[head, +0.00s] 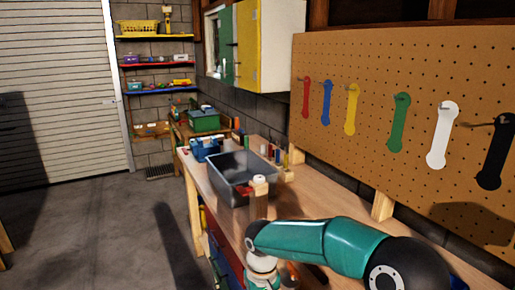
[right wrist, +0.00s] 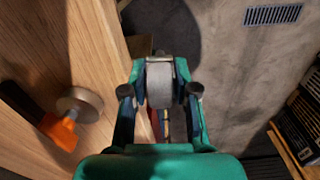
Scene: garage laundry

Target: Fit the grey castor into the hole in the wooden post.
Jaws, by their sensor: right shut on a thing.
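The grey castor (right wrist: 160,85) is between the fingers of my right gripper (right wrist: 160,92) in the right wrist view. The gripper is shut on it, and the wheel faces the camera. I cannot tell how far the castor is from the post. My left gripper is in neither view.
The grey bin (head: 244,168) stands on the workbench (head: 202,188). An orange-handled tool with a round head (right wrist: 80,105) lies on the bench, left of my right gripper. Coloured wrenches hang on the pegboard (head: 430,85). The floor (head: 110,225) left of the bench is mostly clear.

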